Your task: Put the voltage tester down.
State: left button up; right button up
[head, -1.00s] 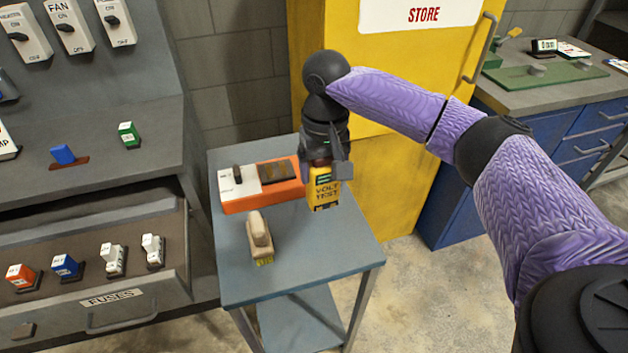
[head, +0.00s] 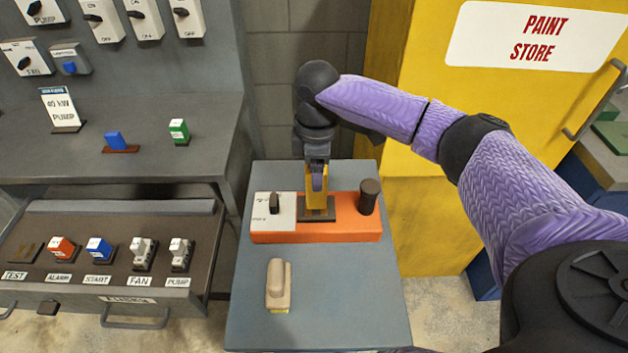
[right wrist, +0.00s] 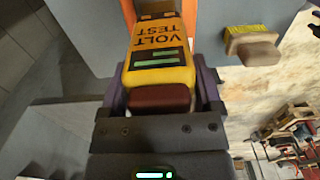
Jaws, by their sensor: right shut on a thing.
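The voltage tester (right wrist: 160,55) is yellow with black VOLT TEST lettering and green bars on a dark display. In the head view the tester (head: 316,200) is upright over the dark pad of an orange box (head: 340,236) on the small grey-blue table (head: 320,315). I cannot tell whether its lower end touches the pad. My right gripper (head: 317,172) is shut on the tester's upper end from above; the right wrist view shows its fingers on both sides of it. My left gripper is not in view.
The box also bears a white panel with a black knob (head: 274,203) and a dark cylinder (head: 368,197).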

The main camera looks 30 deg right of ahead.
notch_tip(320, 180, down, 3)
jog(key=shift+r, duration=0.2)
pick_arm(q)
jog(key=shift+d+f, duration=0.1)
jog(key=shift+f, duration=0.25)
pick_arm(e)
jog(key=shift+r, duration=0.1)
jog(key=o, duration=1.1)
jog(key=shift+o, duration=0.8)
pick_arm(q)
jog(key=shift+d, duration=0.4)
pick_arm(e)
notch_tip(320, 180, up, 12)
jog(key=p, duration=0.2)
jog(key=shift+p, duration=0.4)
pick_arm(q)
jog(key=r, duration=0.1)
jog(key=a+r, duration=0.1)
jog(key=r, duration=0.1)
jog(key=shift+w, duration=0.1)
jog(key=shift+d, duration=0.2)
